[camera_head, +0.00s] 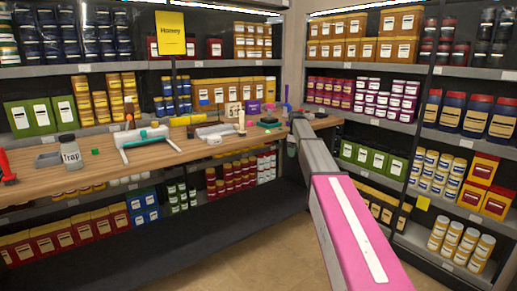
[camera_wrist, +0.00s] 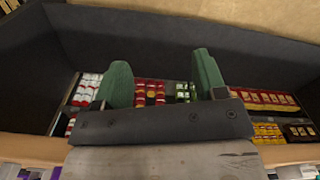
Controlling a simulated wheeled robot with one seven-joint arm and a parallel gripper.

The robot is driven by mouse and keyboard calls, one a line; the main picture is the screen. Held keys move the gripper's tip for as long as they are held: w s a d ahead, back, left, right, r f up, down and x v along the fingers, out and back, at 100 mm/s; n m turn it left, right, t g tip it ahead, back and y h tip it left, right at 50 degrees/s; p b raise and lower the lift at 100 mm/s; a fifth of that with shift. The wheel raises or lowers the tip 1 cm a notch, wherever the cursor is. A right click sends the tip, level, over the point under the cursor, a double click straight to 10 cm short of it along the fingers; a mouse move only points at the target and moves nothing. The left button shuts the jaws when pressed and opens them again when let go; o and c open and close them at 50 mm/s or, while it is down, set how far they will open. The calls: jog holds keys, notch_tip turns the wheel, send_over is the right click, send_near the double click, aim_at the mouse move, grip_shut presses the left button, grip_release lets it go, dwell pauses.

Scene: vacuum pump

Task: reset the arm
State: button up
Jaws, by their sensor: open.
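My arm reaches from the lower right of the head view toward the right end of the wooden bench (camera_head: 190,150). My gripper shows in the wrist view (camera_wrist: 163,76), with two green fingers spread wide apart and nothing between them. In the head view only a small green part of my gripper (camera_head: 291,149) shows, at the bench's right front edge. My arm hides the rest of it.
The bench holds a Trap jar (camera_head: 70,152), a white and teal device (camera_head: 147,138), a green cube (camera_head: 96,152) and several small items. Stocked shelves (camera_head: 400,126) line the back and right. The floor (camera_head: 240,268) in front is clear.

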jog(key=s+f+m, duration=0.3)
jog(key=s+f, duration=0.6)
jog(key=s, duration=0.5)
jog(key=s+f+m, duration=0.4)
jog(key=s+f, duration=0.5)
jog(key=s, duration=0.6)
jog(key=s+f+m, duration=0.4)
jog(key=s+f, duration=0.5)
jog(key=s, duration=0.6)
jog(key=shift+s, duration=0.25)
